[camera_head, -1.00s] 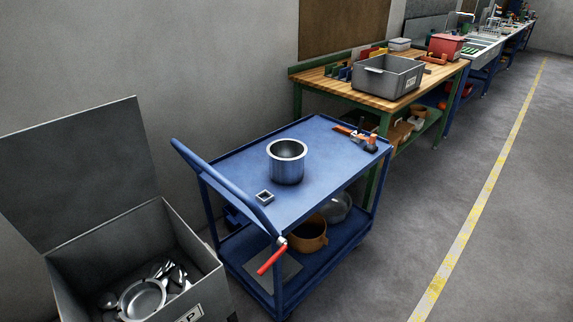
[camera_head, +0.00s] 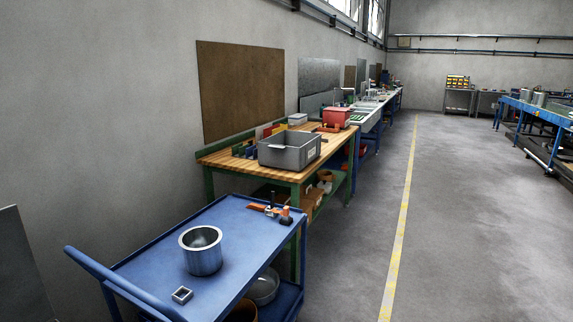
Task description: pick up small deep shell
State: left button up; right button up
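A deep, round metal shell (camera_head: 201,252) stands upright on the top of the blue cart (camera_head: 232,219), open side up. Whether it is the small deep shell the task names I cannot tell from its size alone. A small square metal piece (camera_head: 181,295) lies in front of it on the cart. Neither of my grippers is in view.
A wooden bench with green legs holds a grey bin (camera_head: 289,150) and a red box (camera_head: 336,117) behind the cart. Orange tools (camera_head: 270,210) lie at the cart's far end. Open grey floor (camera_head: 450,230) with a yellow line (camera_head: 400,230) stretches to the right.

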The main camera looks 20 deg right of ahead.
aim_at(203, 251)
jog(key=z, duration=1.35)
jog(key=i, duration=2.5)
jog(key=u, duration=4.1)
jog(key=i, duration=0.25)
jog(key=z, duration=0.2)
